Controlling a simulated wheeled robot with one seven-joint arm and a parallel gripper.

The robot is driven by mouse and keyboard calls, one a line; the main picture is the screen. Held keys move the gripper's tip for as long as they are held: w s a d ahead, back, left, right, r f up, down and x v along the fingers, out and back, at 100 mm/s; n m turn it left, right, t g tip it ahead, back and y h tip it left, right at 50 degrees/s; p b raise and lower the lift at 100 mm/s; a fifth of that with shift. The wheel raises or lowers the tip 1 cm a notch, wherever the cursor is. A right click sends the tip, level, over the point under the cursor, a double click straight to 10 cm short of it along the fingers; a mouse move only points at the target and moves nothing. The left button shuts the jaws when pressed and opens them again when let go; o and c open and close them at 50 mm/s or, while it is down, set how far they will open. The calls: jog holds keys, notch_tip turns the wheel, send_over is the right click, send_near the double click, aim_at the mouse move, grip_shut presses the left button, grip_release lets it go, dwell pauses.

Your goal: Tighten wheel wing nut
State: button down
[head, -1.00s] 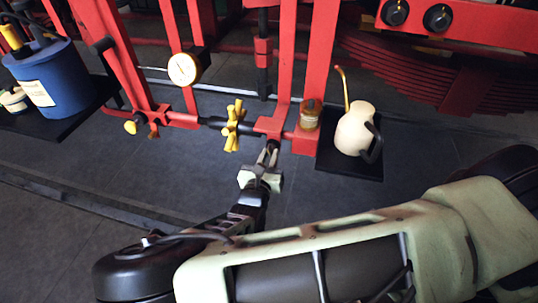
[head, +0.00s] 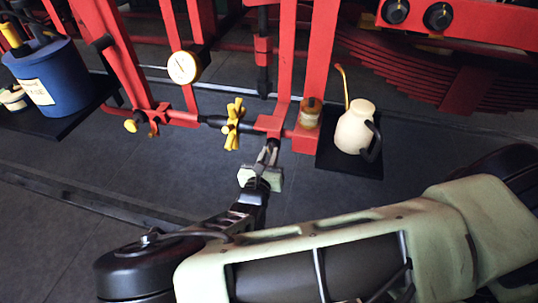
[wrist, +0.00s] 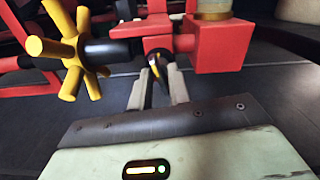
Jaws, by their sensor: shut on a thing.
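A small dark wing nut with a yellow mark (wrist: 156,66) sits under the red bracket (wrist: 158,42) in the wrist view. My gripper (wrist: 157,76) has its two pale fingers on either side of it and is shut on it. In the head view my gripper (head: 269,152) reaches the underside of the red frame, where the nut is too small to make out. The yellow spoked handwheel (head: 233,124) is just left of the gripper, on a dark shaft; it also shows at the left of the wrist view (wrist: 72,48).
A brass-coloured cup (head: 310,112) sits on the red block (head: 304,141) right of my gripper. A cream oil can (head: 354,130) stands on a black mat. A gauge (head: 184,67) and a blue bucket (head: 48,79) are left. The floor in front is clear.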

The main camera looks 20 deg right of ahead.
jog(key=shift+r, duration=0.1)
jog(key=c, duration=1.6)
grip_release()
jog(key=shift+o, duration=0.2)
jog(key=b+v, duration=0.3)
jog(key=v, duration=1.4)
jog(key=shift+b, duration=0.4)
jog(key=shift+a, duration=0.1)
